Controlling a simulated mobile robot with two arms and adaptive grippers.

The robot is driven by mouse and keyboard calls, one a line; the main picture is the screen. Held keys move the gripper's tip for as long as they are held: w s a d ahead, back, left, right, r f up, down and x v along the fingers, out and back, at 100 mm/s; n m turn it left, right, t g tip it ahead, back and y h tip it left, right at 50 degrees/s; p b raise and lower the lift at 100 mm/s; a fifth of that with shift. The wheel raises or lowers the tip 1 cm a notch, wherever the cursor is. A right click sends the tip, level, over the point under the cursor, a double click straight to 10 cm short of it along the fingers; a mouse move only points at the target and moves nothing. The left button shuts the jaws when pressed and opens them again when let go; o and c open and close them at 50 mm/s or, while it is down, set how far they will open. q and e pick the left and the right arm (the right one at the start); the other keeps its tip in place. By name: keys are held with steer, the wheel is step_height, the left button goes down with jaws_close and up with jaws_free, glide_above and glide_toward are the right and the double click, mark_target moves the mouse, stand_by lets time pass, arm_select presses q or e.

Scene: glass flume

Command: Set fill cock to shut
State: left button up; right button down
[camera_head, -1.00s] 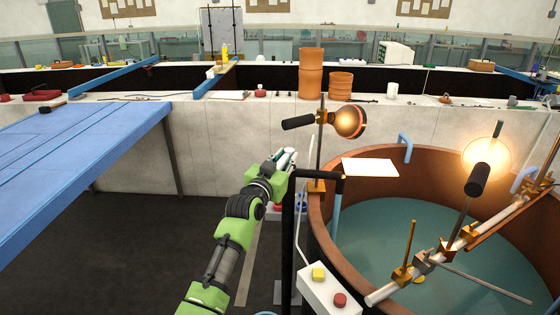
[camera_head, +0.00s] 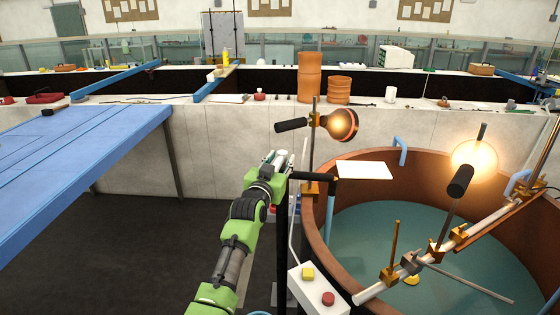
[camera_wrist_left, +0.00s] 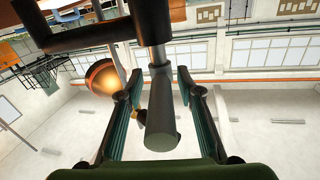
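The fill cock shows in the head view as a black standpipe (camera_head: 284,240) with a short black arm (camera_head: 315,177) at its top, beside the round brown tank. In the left wrist view its grey handle (camera_wrist_left: 162,118) points toward me, below a dark pipe (camera_wrist_left: 95,37). My left gripper (camera_head: 277,160) is at the top of the standpipe. In the left wrist view the left gripper (camera_wrist_left: 160,76) is open, with one finger on each side of the handle and visible gaps beside it. My right gripper is not in view.
The brown tank (camera_head: 318,215) holds water. A lamp (camera_head: 341,124) on a rod stands close behind the gripper. A white box (camera_head: 318,290) with yellow and red buttons is near the tank's front. A blue table (camera_head: 85,150) is at left, with open dark floor between.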

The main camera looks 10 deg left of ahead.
arm_select(q)
steer(key=s+a, duration=0.2)
steer(key=s, duration=0.9)
steer(key=shift+s, duration=0.4)
